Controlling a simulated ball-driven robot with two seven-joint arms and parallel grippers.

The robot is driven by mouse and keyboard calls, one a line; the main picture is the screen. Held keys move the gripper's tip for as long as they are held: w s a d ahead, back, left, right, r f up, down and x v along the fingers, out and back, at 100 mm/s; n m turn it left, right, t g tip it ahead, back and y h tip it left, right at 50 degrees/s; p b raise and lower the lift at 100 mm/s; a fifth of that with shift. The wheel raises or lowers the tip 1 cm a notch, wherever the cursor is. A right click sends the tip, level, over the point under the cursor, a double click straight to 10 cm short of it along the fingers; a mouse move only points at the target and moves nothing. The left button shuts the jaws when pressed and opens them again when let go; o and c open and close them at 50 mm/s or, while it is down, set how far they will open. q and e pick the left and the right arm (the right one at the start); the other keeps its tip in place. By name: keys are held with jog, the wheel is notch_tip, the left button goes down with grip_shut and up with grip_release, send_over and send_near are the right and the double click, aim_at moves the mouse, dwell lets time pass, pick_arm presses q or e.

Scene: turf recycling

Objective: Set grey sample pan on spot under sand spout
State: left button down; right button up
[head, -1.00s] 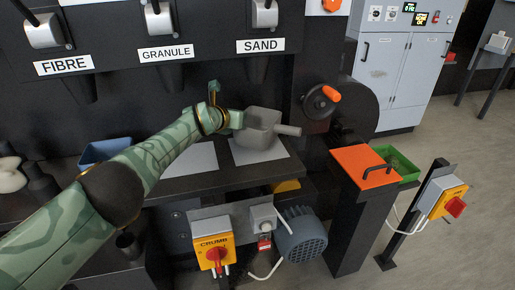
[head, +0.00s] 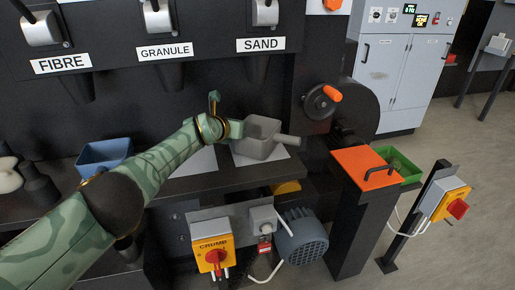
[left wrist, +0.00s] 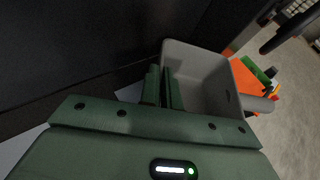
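The grey sample pan (head: 254,148) is an open square pan with a stub handle pointing right. It is over the white spot (head: 240,159) below the SAND spout (head: 258,68), and most of the spot is hidden under it. I cannot tell for sure whether its base touches the spot. My left gripper (head: 238,129) is shut on the pan's left wall. In the left wrist view the two fingers of the left gripper (left wrist: 163,88) pinch the rim of the pan (left wrist: 200,60), which looks empty. My right gripper is not in view.
A second white spot (head: 205,160) lies to the left under the GRANULE spout (head: 170,75), partly behind my arm. A blue tray (head: 100,152) stands farther left. A black wheel with an orange handle (head: 322,98) and an orange lid (head: 365,168) are to the right.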

pick_arm(q)
jog(key=shift+f, duration=0.25)
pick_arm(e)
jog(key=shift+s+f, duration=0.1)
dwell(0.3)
pick_arm(q)
jog(key=c, duration=1.2)
grip_release()
jog(key=shift+c, duration=0.2)
